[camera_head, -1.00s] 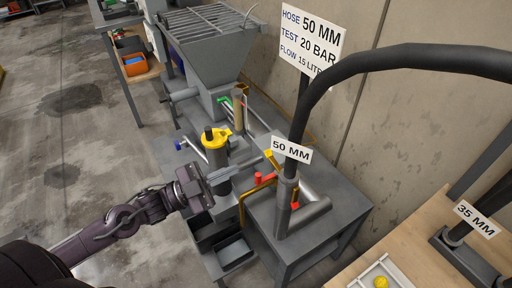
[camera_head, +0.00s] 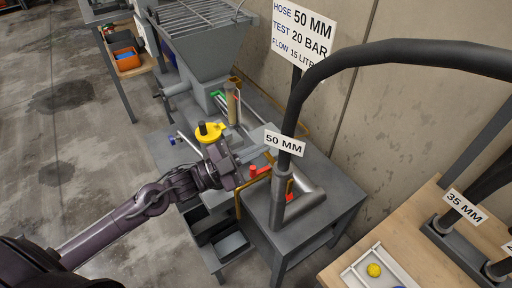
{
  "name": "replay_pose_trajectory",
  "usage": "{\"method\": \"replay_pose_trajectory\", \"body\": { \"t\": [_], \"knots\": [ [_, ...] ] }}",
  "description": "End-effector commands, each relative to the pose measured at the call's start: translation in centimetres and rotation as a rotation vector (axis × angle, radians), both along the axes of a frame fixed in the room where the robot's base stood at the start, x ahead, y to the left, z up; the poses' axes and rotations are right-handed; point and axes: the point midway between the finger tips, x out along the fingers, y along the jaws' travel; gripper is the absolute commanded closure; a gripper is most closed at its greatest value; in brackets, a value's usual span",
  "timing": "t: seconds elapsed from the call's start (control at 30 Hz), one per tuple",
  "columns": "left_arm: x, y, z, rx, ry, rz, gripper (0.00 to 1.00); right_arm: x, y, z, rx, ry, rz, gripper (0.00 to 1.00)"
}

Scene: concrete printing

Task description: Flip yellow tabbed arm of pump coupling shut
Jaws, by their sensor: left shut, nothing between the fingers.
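A small orange-yellow tab (camera_head: 269,157) shows beside a red-tabbed lever (camera_head: 254,173), near the foot of the black 50 MM hose (camera_head: 290,135). I take it as the yellow tabbed arm; its angle is hard to tell. The coupling body is mostly hidden behind my left gripper and the hose. My left gripper (camera_head: 252,158) is shut and empty, its fingers pointing right towards the orange-yellow tab. Whether they touch it cannot be told. A yellow cap (camera_head: 211,132) with a black knob stands just behind the gripper. My right gripper is not in view.
A hopper with a grate (camera_head: 200,45) stands behind. Blue-tabbed (camera_head: 173,141) and green-tabbed (camera_head: 216,94) levers lie nearby. The hose rises from a grey table (camera_head: 335,195). Dark bins (camera_head: 230,245) sit below. A wooden bench (camera_head: 415,240) is at right.

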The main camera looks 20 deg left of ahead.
Motion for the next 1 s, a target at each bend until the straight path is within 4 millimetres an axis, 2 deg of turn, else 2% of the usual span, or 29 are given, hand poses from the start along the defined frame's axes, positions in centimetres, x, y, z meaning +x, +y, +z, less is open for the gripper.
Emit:
{"method": "replay_pose_trajectory", "body": {
  "t": [0.07, 0.1, 0.2, 0.4, 1.0],
  "knots": [
    [0.9, -1.1, 0.7, -0.003, -0.003, -0.002, 1.00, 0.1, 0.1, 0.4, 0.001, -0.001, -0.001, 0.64],
    [1.2, -0.6, -0.3, 0.001, 0.004, 0.001, 1.00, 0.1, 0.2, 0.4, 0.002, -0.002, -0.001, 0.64],
    [1.7, 0.2, -1.5, 0.001, 0.003, 0.001, 1.00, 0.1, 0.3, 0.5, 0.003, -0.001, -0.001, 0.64],
    [2.2, 0.9, -2.7, 0.000, 0.002, -0.001, 1.00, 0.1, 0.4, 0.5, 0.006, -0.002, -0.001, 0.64],
    [2.3, 1.1, -3.0, -0.030, 0.023, -0.001, 1.00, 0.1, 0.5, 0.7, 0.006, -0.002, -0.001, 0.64]
  ]
}}
